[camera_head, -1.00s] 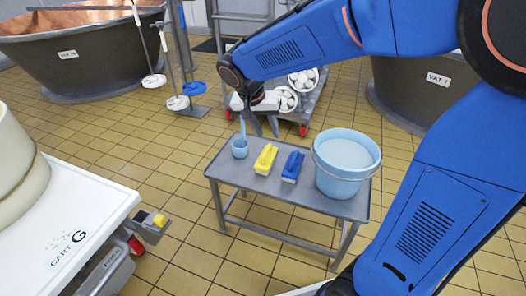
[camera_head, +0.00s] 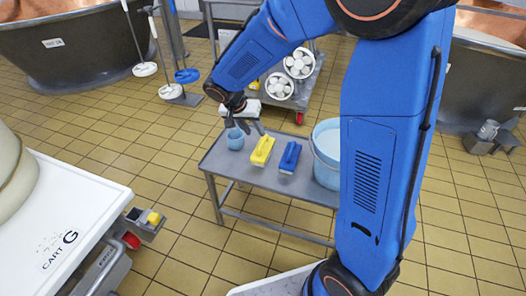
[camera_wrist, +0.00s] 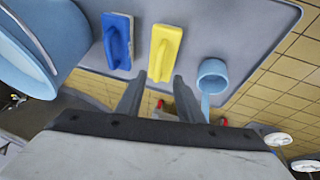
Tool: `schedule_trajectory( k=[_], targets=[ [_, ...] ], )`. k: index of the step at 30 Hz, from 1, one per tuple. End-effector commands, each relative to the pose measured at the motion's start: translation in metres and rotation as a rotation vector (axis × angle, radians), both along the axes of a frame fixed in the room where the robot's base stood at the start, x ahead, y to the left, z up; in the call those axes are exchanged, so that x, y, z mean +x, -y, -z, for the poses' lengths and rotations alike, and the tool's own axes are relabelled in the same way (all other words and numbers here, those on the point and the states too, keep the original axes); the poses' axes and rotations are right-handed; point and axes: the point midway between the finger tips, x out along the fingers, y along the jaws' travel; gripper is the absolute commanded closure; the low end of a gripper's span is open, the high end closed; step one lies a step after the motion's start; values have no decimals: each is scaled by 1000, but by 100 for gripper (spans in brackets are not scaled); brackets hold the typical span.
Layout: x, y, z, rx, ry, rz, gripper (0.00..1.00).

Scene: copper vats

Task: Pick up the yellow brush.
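The yellow brush (camera_head: 262,150) lies on the small grey metal table (camera_head: 290,186), between a blue cup-like scoop on its left and a blue brush on its right. In the wrist view the yellow brush (camera_wrist: 164,52) is ahead of and between my fingers, with its raised handle facing the camera. My gripper (camera_head: 246,128) is above the table's far edge, close to the yellow brush but apart from it. In the wrist view its two fingers (camera_wrist: 162,98) are spread with nothing between them.
The blue brush (camera_head: 290,157) lies beside the yellow one. The light blue scoop (camera_head: 235,140) stands at the table's left end. A large light blue bucket (camera_head: 326,150) stands at the right, partly behind my arm. A white-topped cart (camera_head: 70,215) is at the left.

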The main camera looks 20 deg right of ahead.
Motion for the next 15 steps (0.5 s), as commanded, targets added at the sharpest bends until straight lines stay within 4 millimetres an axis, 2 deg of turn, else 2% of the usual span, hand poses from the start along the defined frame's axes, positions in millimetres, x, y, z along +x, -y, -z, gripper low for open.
schedule_trajectory(
  k=[4, 15],
  targets=[
    [4, 7, 17, -1, -1, -1, 66],
    [9, 18, 35, -2, -1, 0, 66]
  ],
)
